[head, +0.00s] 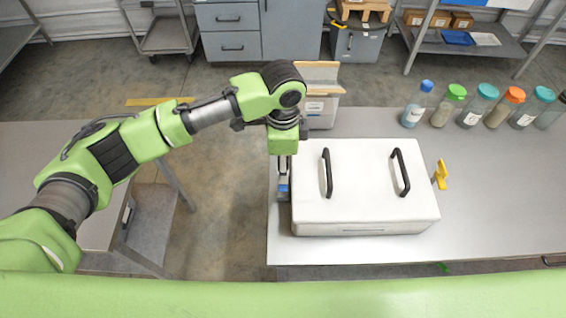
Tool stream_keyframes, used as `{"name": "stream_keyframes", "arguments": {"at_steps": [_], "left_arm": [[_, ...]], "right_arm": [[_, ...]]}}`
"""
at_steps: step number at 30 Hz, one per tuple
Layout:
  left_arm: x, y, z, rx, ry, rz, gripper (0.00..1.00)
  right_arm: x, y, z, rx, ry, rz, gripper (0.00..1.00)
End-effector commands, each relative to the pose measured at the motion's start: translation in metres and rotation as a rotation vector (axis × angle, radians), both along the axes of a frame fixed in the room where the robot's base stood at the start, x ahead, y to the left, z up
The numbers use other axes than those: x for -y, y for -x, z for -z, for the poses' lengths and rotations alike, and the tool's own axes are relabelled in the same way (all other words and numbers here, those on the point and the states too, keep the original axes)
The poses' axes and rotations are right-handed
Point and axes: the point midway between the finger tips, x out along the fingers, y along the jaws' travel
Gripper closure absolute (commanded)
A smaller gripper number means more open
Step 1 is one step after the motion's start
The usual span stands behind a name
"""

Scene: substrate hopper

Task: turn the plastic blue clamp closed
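The white hopper box (365,190) with two black handles on its lid sits on the grey table. The blue clamp (284,188) is at the box's left side, small and partly hidden by my gripper. My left gripper (285,168) points down at the box's left edge, directly over the blue clamp. Its fingers are thin and small here, and I cannot tell whether they touch the clamp or how far apart they are. A yellow clamp (440,175) stands out at the box's right side. My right gripper is not in view.
Several bottles with coloured caps (456,92) stand along the table's back right. An open-topped box (321,110) stands behind the hopper. The table (490,215) is clear right of the hopper. Its left edge is close to the blue clamp.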

Motion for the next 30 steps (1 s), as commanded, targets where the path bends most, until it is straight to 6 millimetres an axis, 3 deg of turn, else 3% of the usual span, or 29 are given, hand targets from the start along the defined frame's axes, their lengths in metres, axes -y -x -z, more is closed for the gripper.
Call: {"name": "stream_keyframes", "arguments": {"at_steps": [11, 30], "left_arm": [[0.000, 0.001, -0.003, -0.004, 0.000, -0.059, 0.86], [0.001, 0.002, -0.006, -0.007, -0.001, -0.596, 0.86]], "right_arm": [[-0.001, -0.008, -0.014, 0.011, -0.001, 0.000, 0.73], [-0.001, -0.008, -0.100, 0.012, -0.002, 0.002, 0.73]]}}
